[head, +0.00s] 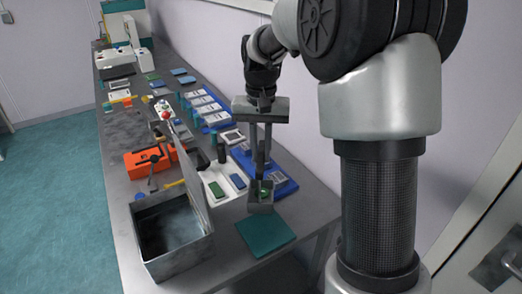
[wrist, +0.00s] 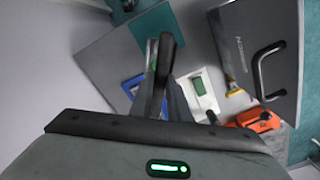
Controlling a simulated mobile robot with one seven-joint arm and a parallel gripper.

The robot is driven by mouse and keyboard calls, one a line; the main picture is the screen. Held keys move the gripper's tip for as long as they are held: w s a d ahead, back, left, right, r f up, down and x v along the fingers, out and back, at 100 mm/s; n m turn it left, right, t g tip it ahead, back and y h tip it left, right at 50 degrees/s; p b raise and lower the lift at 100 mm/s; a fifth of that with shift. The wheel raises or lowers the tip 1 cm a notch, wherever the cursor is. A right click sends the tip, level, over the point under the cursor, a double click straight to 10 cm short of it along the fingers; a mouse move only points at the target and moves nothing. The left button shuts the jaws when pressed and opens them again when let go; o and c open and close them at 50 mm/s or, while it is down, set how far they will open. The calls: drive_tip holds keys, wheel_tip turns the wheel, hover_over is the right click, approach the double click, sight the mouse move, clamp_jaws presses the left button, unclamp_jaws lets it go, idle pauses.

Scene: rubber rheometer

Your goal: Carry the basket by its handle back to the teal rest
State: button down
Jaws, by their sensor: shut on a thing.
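My gripper (head: 261,168) is shut on the upright handle of a small grey basket (head: 260,206). The basket hangs roughly upright below the fingers, with a green piece (head: 264,194) inside. The teal rest (head: 266,234) is a flat square at the near right end of the bench. In the head view the basket appears just above and behind the rest's far edge; I cannot tell its exact height. In the wrist view my fingertips (wrist: 160,55) overlap the teal rest (wrist: 158,20), and the basket is mostly hidden behind them.
A grey metal box (head: 176,240) with its lid raised stands left of the rest, near the basket. The wall is close on the right.

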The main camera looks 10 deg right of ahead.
sight(261, 179)
drive_tip(key=s+n+p, duration=0.2)
drive_tip(key=n, duration=0.1)
drive_tip(key=s+n+p, duration=0.1)
drive_tip(key=p, duration=0.1)
drive_tip(key=shift+s+r, duration=0.25)
drive_tip(key=shift+r, duration=0.05)
drive_tip(key=s+n+p, duration=0.1)
drive_tip(key=s+n, duration=0.1)
drive_tip(key=n, duration=0.1)
drive_tip(key=shift+f+p, duration=0.2)
drive_tip(key=shift+p, duration=0.2)
drive_tip(key=shift+f+b, duration=1.95)
drive_tip(key=shift+f, duration=0.85)
drive_tip(key=shift+f+b, duration=0.5)
drive_tip(key=shift+f, duration=0.2)
drive_tip(key=c, duration=1.6)
unclamp_jaws()
drive_tip(key=shift+r, duration=0.1)
